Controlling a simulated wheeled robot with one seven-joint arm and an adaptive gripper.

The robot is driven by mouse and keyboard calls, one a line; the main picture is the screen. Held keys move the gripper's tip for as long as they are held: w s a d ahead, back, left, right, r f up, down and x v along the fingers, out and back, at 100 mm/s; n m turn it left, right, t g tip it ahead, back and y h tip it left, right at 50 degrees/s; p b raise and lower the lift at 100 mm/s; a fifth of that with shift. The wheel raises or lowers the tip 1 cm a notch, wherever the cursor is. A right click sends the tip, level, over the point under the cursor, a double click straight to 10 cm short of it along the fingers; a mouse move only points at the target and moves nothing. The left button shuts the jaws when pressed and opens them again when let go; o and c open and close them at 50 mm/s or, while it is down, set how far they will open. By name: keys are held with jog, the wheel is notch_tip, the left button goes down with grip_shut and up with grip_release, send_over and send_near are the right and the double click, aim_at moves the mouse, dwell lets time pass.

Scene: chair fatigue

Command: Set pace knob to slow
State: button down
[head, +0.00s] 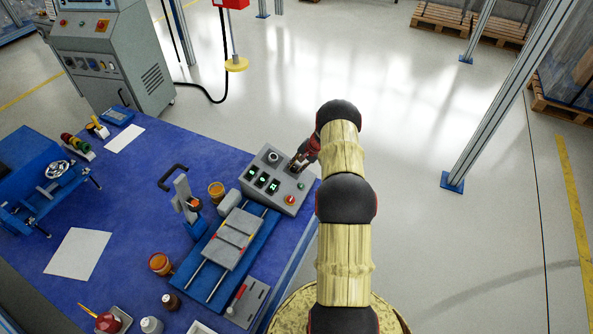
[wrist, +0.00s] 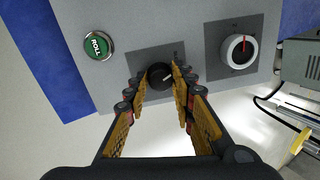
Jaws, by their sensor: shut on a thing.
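The grey control box (head: 262,172) stands at the right end of the blue table; its panel (wrist: 160,25) fills the top of the wrist view. A small black knob (wrist: 159,74) with a pale pointer line sits on a dark plate, its lettering unreadable. My gripper (wrist: 160,81) has its yellow-padded fingers on either side of this knob, shut on it. In the head view my gripper (head: 301,162) reaches the box's far right part and hides the knob. The pointer slants to the upper right in the wrist view.
A green ROLL button (wrist: 98,46) and a white-rimmed dial (wrist: 238,51) flank the knob. A red knob (head: 291,200) and green displays (head: 262,182) are on the box. A slide rig (head: 233,240) and cups stand nearby.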

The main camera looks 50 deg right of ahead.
jog(key=shift+f+n+b, duration=0.1)
jog(key=shift+n+b, duration=0.45)
jog(key=shift+n, duration=0.35)
jog(key=c, duration=1.6)
grip_release()
jog(key=shift+o, duration=0.6)
jog(key=v, duration=1.2)
jog(key=shift+d, duration=0.1)
